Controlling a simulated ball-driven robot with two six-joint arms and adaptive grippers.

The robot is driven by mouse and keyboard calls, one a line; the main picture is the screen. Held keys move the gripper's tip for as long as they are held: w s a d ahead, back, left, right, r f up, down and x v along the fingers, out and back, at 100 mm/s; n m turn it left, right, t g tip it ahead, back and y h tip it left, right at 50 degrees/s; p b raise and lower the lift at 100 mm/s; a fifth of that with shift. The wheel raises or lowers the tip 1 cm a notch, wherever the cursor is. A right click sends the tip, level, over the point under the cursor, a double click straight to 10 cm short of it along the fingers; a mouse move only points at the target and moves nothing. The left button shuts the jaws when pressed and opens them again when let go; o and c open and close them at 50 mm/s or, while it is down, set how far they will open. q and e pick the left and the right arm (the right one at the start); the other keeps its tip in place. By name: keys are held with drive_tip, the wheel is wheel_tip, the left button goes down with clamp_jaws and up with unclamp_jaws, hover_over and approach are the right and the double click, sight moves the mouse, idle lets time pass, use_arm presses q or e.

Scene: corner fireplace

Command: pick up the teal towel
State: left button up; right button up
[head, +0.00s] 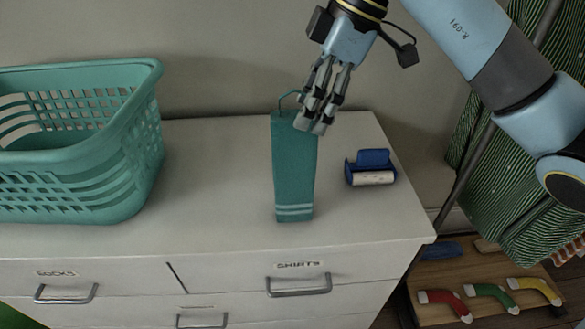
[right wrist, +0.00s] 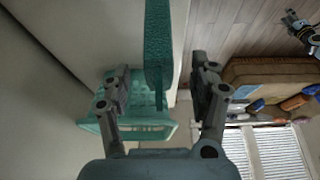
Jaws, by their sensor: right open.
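The teal towel (head: 293,170) is a narrow folded piece with pale stripes near its lower end and a thin loop at its top. It shows over the white dresser top; I cannot tell how it is supported. My right gripper (head: 314,124) is at the towel's upper right edge, its fingers overlapping that corner in the head view. In the right wrist view the open fingers (right wrist: 160,82) lie to either side of the towel (right wrist: 157,40), with gaps visible. Contact is not evident.
A teal laundry basket (head: 130,190) stands left on the dresser (head: 220,235). A blue lint roller (head: 371,168) lies right of the towel. Dresser space between basket and towel is clear.

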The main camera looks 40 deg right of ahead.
sight(294, 131)
drive_tip(key=shift+w+a+f, duration=0.15)
drive_tip(key=shift+f, duration=0.2)
drive_tip(key=x, duration=0.4)
drive_tip(key=shift+w+a+f, duration=0.15)
drive_tip(key=shift+f, duration=0.2)
drive_tip(key=c, duration=0.4)
clamp_jaws()
use_arm(q)
drive_tip(key=shift+w+r, duration=0.25)
drive_tip(key=shift+w, duration=0.7)
